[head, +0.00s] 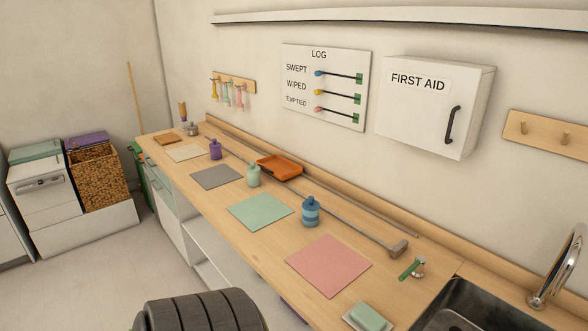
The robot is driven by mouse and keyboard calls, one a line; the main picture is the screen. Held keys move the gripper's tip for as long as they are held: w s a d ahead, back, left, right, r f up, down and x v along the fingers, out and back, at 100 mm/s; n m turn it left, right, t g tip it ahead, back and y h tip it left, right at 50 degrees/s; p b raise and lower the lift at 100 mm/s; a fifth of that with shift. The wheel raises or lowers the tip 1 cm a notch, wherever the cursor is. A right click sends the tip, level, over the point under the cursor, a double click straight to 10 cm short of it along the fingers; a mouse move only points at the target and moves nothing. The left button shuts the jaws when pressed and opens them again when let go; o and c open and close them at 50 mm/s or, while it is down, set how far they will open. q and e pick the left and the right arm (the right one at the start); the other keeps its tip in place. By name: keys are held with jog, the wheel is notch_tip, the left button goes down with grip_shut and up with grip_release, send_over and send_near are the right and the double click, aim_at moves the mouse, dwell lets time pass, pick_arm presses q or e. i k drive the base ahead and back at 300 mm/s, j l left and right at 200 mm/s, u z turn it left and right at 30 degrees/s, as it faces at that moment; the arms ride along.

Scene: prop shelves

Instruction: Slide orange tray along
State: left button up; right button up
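The orange tray (279,167) is a shallow tray at the back of the long wooden counter (262,227), near the wall. It sits at a pair of thin grey rails (345,225) that run lengthwise along the counter. The tray is beyond the middle of the rails, toward the far end. Whether it rests on the rails or between them is hard to tell. Neither of my grippers shows in the head view, and nothing is seen touching the tray.
Coloured mats, including a pink mat (329,265) and a green mat (260,211), lie along the counter front. A blue bottle (310,211) and a mint bottle (253,176) stand near the rails. A sink (468,308) is at right. The rails nearer than the tray look clear.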

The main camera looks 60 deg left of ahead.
aim_at(282, 168)
jog(key=u, duration=2.3)
jog(key=i+j+z, duration=0.2)
jog(key=z, duration=0.25)
jog(key=i+j+z, duration=0.2)
jog(key=z, duration=0.2)
jog(key=i+j+z, duration=0.1)
jog(key=j+z, duration=0.35)
jog(key=l, duration=0.1)
